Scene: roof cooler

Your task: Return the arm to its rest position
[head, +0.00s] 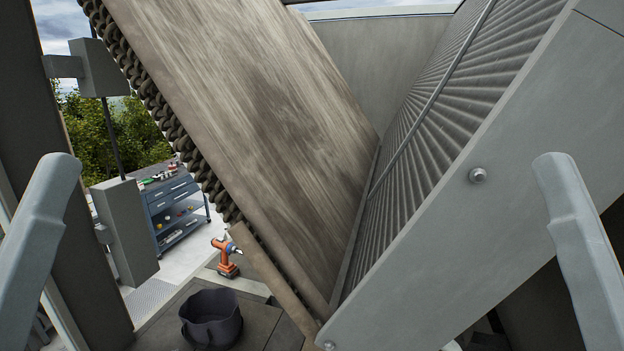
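Two pale grey links of my arms show, one at the left edge and one at the right edge. No gripper fingers can be seen, so both grippers are out of view. The roof cooler fills the middle. Its tilted brown-grey streaked panel (245,110) has a dark looped coil edge (150,90) on its left. It meets the ribbed panel (430,130) in a V shape. A smooth grey side panel (500,220) with a round bolt (477,175) is at the right.
An orange cordless drill (226,262) stands upright on a ledge at the lower left. A dark open bucket (211,318) is in front of it. A blue tool cart (175,208) with items on top stands farther back. A dark post (60,150) rises near my left link.

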